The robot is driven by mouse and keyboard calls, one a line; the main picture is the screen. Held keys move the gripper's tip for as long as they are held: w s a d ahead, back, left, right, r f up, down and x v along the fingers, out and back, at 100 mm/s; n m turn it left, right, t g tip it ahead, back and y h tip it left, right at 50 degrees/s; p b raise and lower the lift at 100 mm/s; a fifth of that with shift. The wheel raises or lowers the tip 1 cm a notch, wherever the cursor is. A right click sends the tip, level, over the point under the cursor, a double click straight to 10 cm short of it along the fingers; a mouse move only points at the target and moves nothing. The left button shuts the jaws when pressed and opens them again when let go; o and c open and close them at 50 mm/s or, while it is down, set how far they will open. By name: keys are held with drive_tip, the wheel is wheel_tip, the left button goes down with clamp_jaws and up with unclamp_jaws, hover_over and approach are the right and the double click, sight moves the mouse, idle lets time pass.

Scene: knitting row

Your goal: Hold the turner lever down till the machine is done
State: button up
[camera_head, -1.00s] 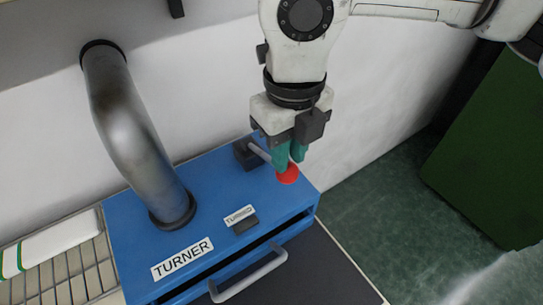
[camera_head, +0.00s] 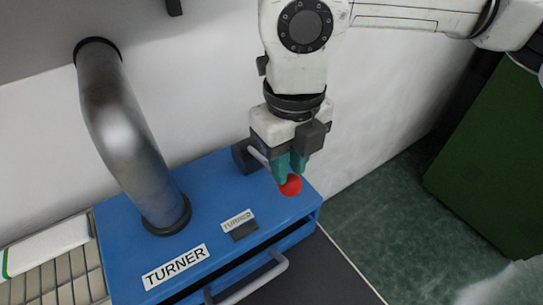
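The blue turner machine (camera_head: 215,190) stands against the white wall with a "TURNER" label (camera_head: 176,266) on its top. Its lever is a grey rod (camera_head: 258,156) running from a black pivot (camera_head: 243,157) to a red ball knob (camera_head: 290,186). My gripper (camera_head: 292,171) points down at the lever's end. Its teal fingertips are close together and touch or nearly touch the top and back of the red knob. The fingers hide part of the rod, and I cannot tell whether they grip it. A smaller label reading "TURNED" (camera_head: 237,220) sits above a dark window (camera_head: 244,231).
A thick metal pipe (camera_head: 125,135) rises from the machine's left side to the wall. A drawer handle (camera_head: 262,281) sticks out at the front. A green block (camera_head: 490,150) stands right, across open floor.

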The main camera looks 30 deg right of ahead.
sight(290, 177)
drive_tip(key=shift+f, duration=0.2)
drive_tip(key=shift+s+f+b, duration=0.15)
drive_tip(key=shift+f+b, duration=0.7)
drive_tip(key=shift+b, duration=0.15)
drive_tip(key=shift+s+f+b, duration=0.15)
drive_tip(key=shift+f+b, duration=0.65)
drive_tip(key=shift+b, duration=0.15)
idle(0.9)
wheel_tip(290, 177, up, 13)
drive_tip(key=p, duration=0.6)
idle(0.8)
idle(0.5)
